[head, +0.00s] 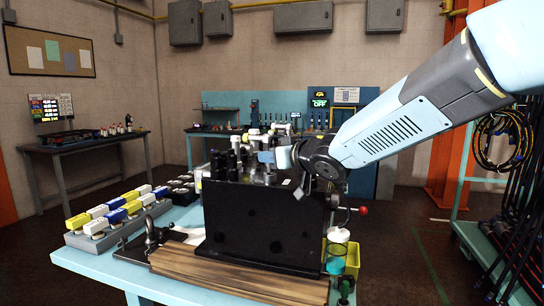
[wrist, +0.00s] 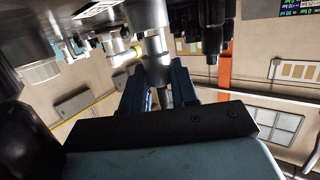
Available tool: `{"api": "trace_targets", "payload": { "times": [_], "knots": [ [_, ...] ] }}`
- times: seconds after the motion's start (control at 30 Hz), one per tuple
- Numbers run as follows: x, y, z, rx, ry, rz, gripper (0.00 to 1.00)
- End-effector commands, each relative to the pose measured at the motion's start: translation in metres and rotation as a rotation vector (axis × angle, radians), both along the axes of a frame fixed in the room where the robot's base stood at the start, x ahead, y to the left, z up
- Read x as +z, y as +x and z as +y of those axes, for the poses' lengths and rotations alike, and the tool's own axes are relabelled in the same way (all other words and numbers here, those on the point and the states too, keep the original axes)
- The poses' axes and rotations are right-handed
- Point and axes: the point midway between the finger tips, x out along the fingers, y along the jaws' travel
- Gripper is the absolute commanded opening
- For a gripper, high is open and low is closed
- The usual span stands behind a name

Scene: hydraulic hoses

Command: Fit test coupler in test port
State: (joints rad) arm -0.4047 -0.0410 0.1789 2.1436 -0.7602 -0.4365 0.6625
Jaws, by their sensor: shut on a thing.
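My gripper shows in the wrist view (wrist: 158,88), its blue fingers shut on a silver cylindrical fitting (wrist: 153,52), which looks like the test coupler. In the head view my gripper (head: 272,158) is over the top of the black manifold block (head: 262,225), among the fittings there. The held coupler is not clear in the head view. In the wrist view the far end of the coupler reaches toward the block's fittings at the top of the picture. I cannot tell which fitting is the test port, or whether the coupler touches it.
Black cylinders (head: 222,163) stand on the block's left side. Yellow, white and blue pieces (head: 105,214) lie left. A green cup (head: 336,258) and a yellow bin (head: 352,257) are right.

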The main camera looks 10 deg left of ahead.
Motion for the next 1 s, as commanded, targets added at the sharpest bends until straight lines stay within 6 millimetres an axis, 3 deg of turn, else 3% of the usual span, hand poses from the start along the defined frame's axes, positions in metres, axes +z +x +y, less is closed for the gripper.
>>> {"api": "trace_targets", "payload": {
  "times": [1.0],
  "knots": [
    [-0.020,0.000,0.000,0.000,-0.001,-0.001,0.00]
  ]
}}
